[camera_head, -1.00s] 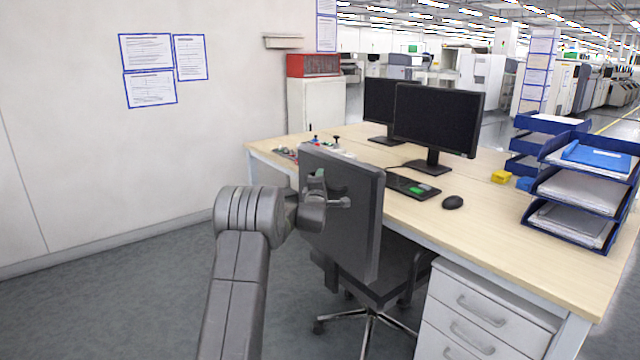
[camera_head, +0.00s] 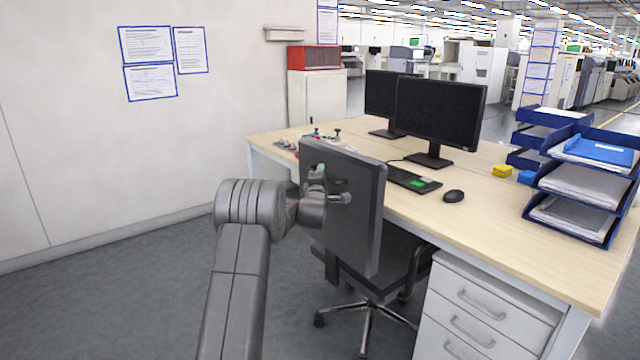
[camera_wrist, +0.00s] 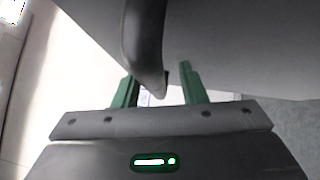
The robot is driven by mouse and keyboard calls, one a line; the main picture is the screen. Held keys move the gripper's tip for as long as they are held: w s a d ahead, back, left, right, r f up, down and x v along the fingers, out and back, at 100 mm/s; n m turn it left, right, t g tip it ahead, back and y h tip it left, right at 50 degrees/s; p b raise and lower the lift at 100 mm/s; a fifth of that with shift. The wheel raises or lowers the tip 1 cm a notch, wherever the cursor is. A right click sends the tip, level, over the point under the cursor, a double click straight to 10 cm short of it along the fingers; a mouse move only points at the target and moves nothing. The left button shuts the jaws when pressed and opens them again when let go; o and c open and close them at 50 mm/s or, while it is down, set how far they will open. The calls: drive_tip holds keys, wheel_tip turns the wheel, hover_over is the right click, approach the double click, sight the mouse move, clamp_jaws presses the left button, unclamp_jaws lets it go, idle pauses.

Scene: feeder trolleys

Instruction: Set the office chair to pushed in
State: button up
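The dark grey office chair (camera_head: 355,235) stands at the near side of the desk (camera_head: 480,215), its seat partly under the desktop and its backrest toward me. My gripper (camera_head: 325,190) is at the rear face of the backrest, partly hidden by my own wrist. In the wrist view, my two green gripper fingers (camera_wrist: 158,88) are spread apart. A dark curved bar (camera_wrist: 143,45) of the chair reaches down between them, nearer the left finger and clear of the right one. The large grey surface beside it looks like the backrest.
A white drawer unit (camera_head: 480,320) stands under the desk, right of the chair. The desktop holds monitors (camera_head: 440,115), a keyboard, a mouse (camera_head: 453,196) and blue paper trays (camera_head: 590,175). The floor (camera_head: 130,300) on the left, toward the wall, is clear.

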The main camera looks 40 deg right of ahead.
drive_tip(key=v, duration=1.3)
drive_tip(key=shift+s+a, duration=0.25)
drive_tip(key=shift+s, duration=0.05)
drive_tip(key=shift+r, duration=0.15)
drive_tip(key=x, duration=1.3)
drive_tip(key=shift+w+d, duration=0.25)
drive_tip(key=shift+w, duration=0.1)
drive_tip(key=shift+s+a, duration=0.1)
